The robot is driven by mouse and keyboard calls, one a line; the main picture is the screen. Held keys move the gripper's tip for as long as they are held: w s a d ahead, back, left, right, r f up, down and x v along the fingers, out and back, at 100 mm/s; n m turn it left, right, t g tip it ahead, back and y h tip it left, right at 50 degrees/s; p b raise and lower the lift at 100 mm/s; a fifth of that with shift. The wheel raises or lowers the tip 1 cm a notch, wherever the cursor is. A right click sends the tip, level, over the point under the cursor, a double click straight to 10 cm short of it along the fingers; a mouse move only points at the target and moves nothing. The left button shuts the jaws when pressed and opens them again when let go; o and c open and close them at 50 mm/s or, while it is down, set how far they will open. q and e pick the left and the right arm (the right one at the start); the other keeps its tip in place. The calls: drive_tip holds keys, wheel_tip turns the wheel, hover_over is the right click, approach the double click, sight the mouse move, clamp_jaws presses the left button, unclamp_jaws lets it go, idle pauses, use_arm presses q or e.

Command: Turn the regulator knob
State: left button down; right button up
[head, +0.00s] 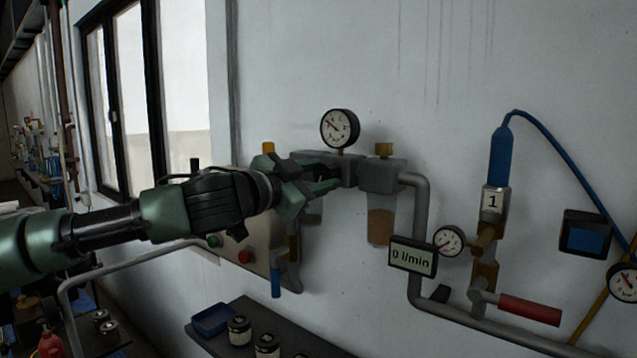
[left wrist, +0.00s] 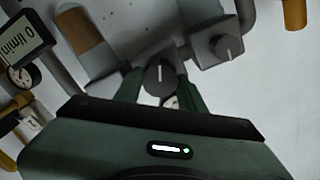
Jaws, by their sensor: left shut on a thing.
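The regulator knob (left wrist: 158,74) is dark and round with a white pointer line, and it sits between my left gripper's fingers in the left wrist view. My left gripper (head: 328,177) is shut on it in front of the grey regulator block (head: 348,172). The fingers hide most of the knob in the head view. A round white pressure gauge (head: 340,128) stands on top of the block, its needle pointing to the upper left. A digital display (head: 412,257) reads 0 l/min. My right gripper is in neither view.
A filter bowl with brown contents (head: 381,222) hangs right of the block, beside a grey pipe (head: 418,215). A second knob (left wrist: 225,47) is close by in the left wrist view. Below are a red-handled valve (head: 528,310) and a dark shelf (head: 285,332) with jars.

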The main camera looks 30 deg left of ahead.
use_arm(q)
drive_tip(key=shift+n+b, duration=0.4)
drive_tip(key=shift+n, duration=0.9)
drive_tip(key=c, duration=0.9)
unclamp_jaws()
drive_tip(key=shift+o, duration=0.2)
drive_tip(key=shift+s+a, duration=0.15)
drive_tip(key=shift+s, duration=0.3)
drive_tip(key=s+b, duration=0.2)
drive_tip(key=s, duration=0.5)
drive_tip(key=shift+a, duration=0.2)
drive_tip(key=shift+f, duration=0.1)
